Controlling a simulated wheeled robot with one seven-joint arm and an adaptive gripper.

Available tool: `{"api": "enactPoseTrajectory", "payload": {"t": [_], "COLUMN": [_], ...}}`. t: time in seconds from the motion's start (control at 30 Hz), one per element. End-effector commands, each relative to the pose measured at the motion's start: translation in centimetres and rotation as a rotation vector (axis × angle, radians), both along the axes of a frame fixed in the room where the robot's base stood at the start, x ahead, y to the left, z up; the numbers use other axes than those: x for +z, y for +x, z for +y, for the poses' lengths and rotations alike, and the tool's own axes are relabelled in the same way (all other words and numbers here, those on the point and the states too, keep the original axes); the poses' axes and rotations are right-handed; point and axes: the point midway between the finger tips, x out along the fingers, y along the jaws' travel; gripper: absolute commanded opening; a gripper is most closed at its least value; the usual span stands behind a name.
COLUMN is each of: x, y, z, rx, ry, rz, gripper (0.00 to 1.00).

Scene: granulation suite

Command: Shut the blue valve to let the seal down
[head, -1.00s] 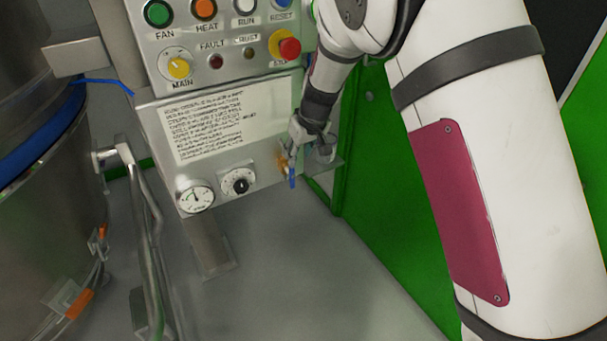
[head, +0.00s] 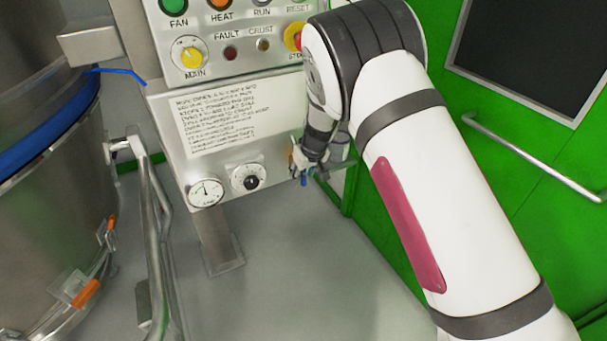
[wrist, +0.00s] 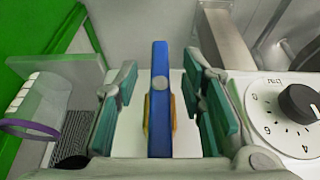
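The blue valve handle (wrist: 161,100) is a flat bar with a round pin, standing lengthwise in the wrist view. A brass-coloured part shows behind it. My gripper (wrist: 163,108) is open, with teal pads on both sides of the handle and a visible gap on each side. In the head view the handle (head: 303,180) hangs down at the lower right corner of the grey control panel (head: 275,165). My gripper (head: 302,165) is right at it there, and my arm partly hides the spot. The seal itself cannot be made out.
A pressure gauge (head: 206,192) and a black dial (head: 250,180) sit left of the valve. A small shelf with a whitish cup (wrist: 40,105) is on the other side. A steel vessel (head: 50,220) with a pipe rail stands left. A green door with a handle bar (head: 530,155) is right.

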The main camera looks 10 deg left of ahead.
Motion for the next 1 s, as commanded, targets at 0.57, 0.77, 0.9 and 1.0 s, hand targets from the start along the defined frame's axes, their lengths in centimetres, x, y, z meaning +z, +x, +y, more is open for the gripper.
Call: {"api": "enactPoseTrajectory", "payload": {"t": [0.57, 0.77, 0.9, 1.0], "x": [0.00, -0.12, -0.25, -0.31], "y": [0.01, 0.13, 0.21, 0.27], "z": [-0.04, -0.10, -0.17, -0.21], "rx": [-0.001, -0.005, -0.006, -0.007], "ry": [0.002, 0.035, 0.092, 0.152], "rz": [0.001, 0.021, 0.059, 0.098], "gripper": [0.00, 0.00, 0.00, 0.00]}}
